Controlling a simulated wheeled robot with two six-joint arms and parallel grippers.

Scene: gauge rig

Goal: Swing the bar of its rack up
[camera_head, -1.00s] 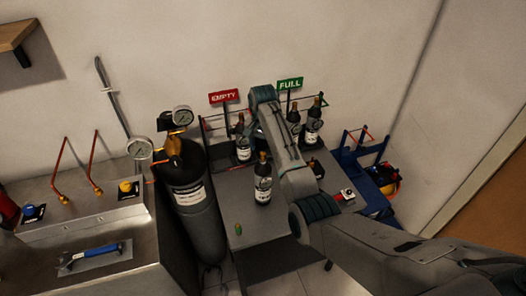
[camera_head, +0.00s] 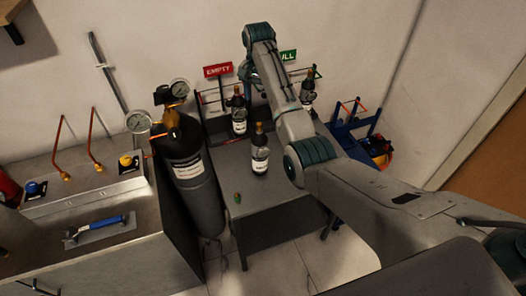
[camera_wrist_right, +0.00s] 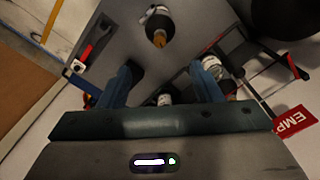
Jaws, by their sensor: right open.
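The red EMPTY sign (camera_head: 218,70) and the green FULL sign (camera_head: 289,55) mark two racks at the table's back; my right arm partly covers FULL. A thin dark rack rail (camera_wrist_right: 272,57) with a red end shows in the right wrist view, right of my fingers. Which rail is the swinging bar, and its angle, I cannot tell. Dark bottles stand at the EMPTY side (camera_head: 239,112), the FULL side (camera_head: 308,91) and the table's middle (camera_head: 260,152). My right gripper (camera_wrist_right: 163,75) is open, with no bar visibly between its fingers; the head view hides its fingertips. My left gripper is out of view.
A large black cylinder with gauges (camera_head: 190,165) stands left of the grey table (camera_head: 275,205). A metal bench (camera_head: 130,245) holds a blue-handled tool (camera_head: 97,228). A blue stand (camera_head: 352,140) is at right. A small green item (camera_head: 238,198) lies on the table's front.

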